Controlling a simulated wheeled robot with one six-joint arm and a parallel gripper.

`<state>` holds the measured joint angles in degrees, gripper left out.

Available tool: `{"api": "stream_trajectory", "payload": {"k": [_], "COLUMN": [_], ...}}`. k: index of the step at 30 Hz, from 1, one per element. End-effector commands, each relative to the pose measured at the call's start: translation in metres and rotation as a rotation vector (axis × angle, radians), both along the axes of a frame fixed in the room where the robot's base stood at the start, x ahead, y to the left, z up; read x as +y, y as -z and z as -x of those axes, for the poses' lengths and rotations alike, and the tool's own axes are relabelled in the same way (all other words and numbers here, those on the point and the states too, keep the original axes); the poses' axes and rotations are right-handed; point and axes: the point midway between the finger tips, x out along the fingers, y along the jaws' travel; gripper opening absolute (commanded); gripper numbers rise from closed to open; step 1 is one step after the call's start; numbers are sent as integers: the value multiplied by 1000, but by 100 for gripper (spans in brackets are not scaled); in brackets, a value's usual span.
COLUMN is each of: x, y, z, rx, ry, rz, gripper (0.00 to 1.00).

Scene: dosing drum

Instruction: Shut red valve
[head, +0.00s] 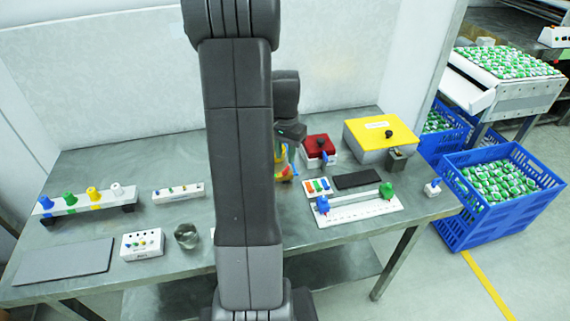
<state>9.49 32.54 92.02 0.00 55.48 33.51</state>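No red valve can be made out for certain. A red-topped white box with a black knob (319,146) stands on the table right of my arm. A small red, yellow and blue item (285,168) shows at my arm's right edge, mostly hidden by the arm. My gripper (285,150) is over the middle of the table, just left of the red-topped box. Its fingers are largely hidden behind my arm, so their opening and any contact with the coloured item cannot be seen.
A rack with blue, green, yellow and white knobs (84,204) stands at left. A glass jar (187,236) is near the front. A yellow-topped box (381,134) and a white rail with blue and green knobs (358,211) are at right. Blue crates (500,190) stand beyond the table.

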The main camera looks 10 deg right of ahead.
Motion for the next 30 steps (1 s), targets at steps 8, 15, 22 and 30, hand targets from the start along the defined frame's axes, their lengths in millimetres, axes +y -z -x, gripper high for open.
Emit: {"api": "stream_trajectory", "payload": {"k": [8, 15, 22, 30], "x": [0, 0, 0, 0], "y": [43, 53, 53, 52], "z": [0, 0, 0, 0], "rx": [2, 0, -1, -1], "ry": [0, 0, 0, 0], "rz": [-1, 0, 1, 1], "gripper": [27, 27, 21, 0]}}
